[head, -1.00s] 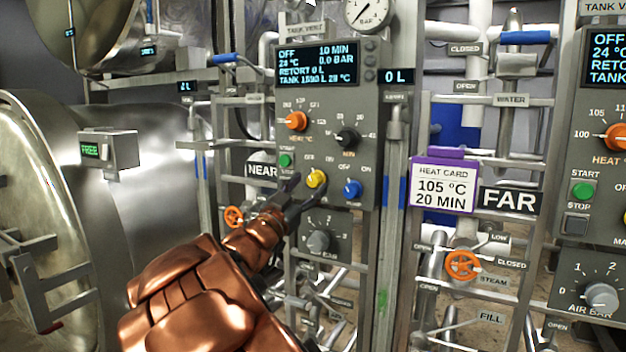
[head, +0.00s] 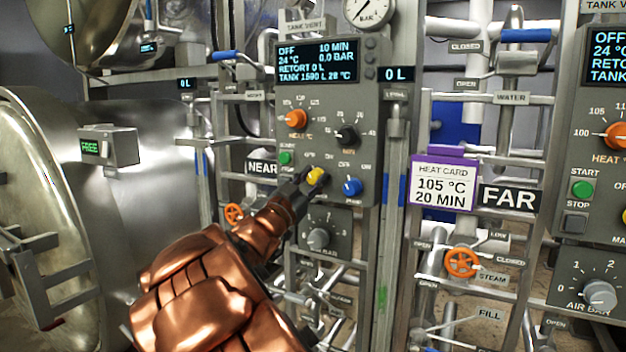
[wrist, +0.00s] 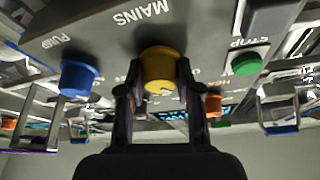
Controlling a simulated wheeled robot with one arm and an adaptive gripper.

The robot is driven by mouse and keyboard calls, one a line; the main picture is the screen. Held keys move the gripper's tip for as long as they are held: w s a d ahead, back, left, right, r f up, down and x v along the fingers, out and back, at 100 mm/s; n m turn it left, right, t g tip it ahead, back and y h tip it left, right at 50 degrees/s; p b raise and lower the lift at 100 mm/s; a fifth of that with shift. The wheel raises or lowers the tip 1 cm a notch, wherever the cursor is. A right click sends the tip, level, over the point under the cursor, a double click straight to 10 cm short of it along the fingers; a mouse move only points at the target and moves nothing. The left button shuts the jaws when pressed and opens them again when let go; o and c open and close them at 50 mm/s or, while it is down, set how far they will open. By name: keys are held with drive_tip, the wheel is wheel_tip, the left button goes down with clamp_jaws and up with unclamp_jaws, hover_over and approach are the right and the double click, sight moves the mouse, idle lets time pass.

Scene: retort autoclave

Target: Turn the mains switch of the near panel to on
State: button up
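The near panel (head: 365,105) is a grey box beside the NEAR sign (head: 262,168); its display (head: 317,62) reads OFF, 10 MIN, 24 °C. Its mains switch is a yellow knob (head: 318,176) in the lower row, between the green start button and a blue knob. In the wrist view the yellow knob (wrist: 160,68) sits under the word MAINS. My gripper (head: 308,182) reaches it from lower left. In the wrist view its two fingers (wrist: 159,90) lie on either side of the knob, closed in against it. The fingers partly hide the knob and its marks.
The blue pump knob (head: 352,187) is just right of the mains knob, the green start button (head: 286,158) just left. A grey air knob (head: 318,239) sits below. The far panel (head: 590,150) and a heat card (head: 443,183) stand to the right.

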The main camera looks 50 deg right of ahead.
clamp_jaws()
drive_tip(key=shift+f+m+g, duration=0.1)
drive_tip(key=shift+m+g, duration=0.3)
drive_tip(key=shift+m, duration=0.1)
drive_tip(key=shift+w+m+b, duration=0.1)
drive_tip(key=shift+m+b, duration=0.5)
drive_tip(key=shift+m, duration=0.1)
drive_tip(key=m+g+b, duration=0.1)
drive_tip(key=m, duration=0.2)
drive_tip(key=m+g+y+b, duration=0.1)
drive_tip(key=m+g+b, duration=0.1)
drive_tip(key=m, duration=0.1)
drive_tip(key=shift+f, duration=0.1)
drive_tip(key=m+g+b, duration=0.1)
drive_tip(key=m, duration=0.1)
drive_tip(key=m+y+b, duration=0.1)
drive_tip(key=m, duration=0.1)
drive_tip(key=shift+m+g, duration=0.4)
drive_tip(key=shift+m+y+b, duration=0.4)
drive_tip(key=shift+m+b, duration=0.05)
drive_tip(key=shift+m, duration=0.35)
